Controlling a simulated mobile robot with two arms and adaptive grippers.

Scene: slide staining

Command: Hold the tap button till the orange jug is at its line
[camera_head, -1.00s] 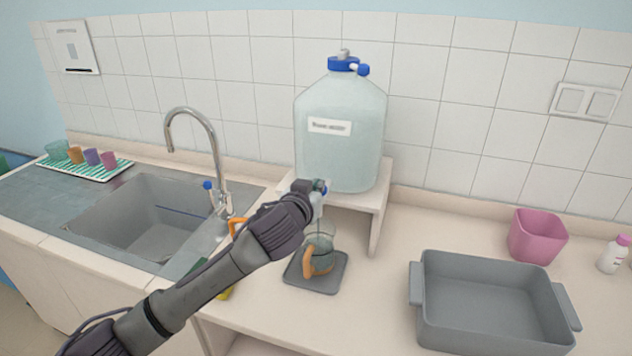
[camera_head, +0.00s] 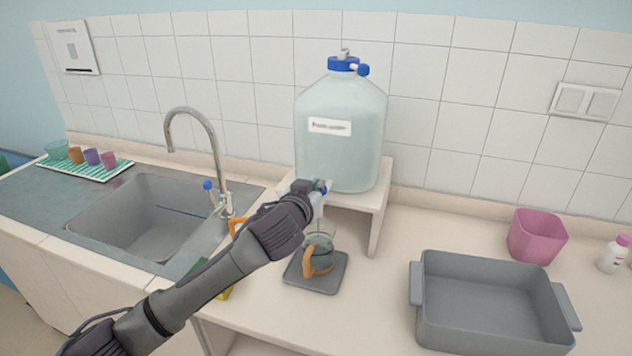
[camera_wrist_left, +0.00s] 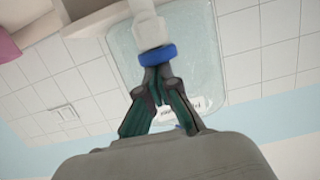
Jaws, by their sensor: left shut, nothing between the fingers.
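The clear jug with an orange handle (camera_head: 319,258) stands upright on a dark grey mat (camera_head: 301,283) under the tap. It holds some water; its line is too small to make out. The large water tank (camera_head: 340,110) with a blue cap sits on a shelf above. My left gripper (camera_head: 321,187) is at the tap, its fingers shut with nothing between them. In the left wrist view, the fingertips (camera_wrist_left: 158,80) meet at the blue part of the tap (camera_wrist_left: 158,54) and appear to touch it. The spout's outlet is partly hidden by my gripper. My right gripper is out of view.
A grey tub (camera_head: 490,312) stands on the counter at the right, with a pink bin (camera_head: 537,236) and a small white bottle (camera_head: 613,254) behind. The sink (camera_head: 140,222) and faucet (camera_head: 190,113) are at the left. Cups stand on a striped mat (camera_head: 88,171).

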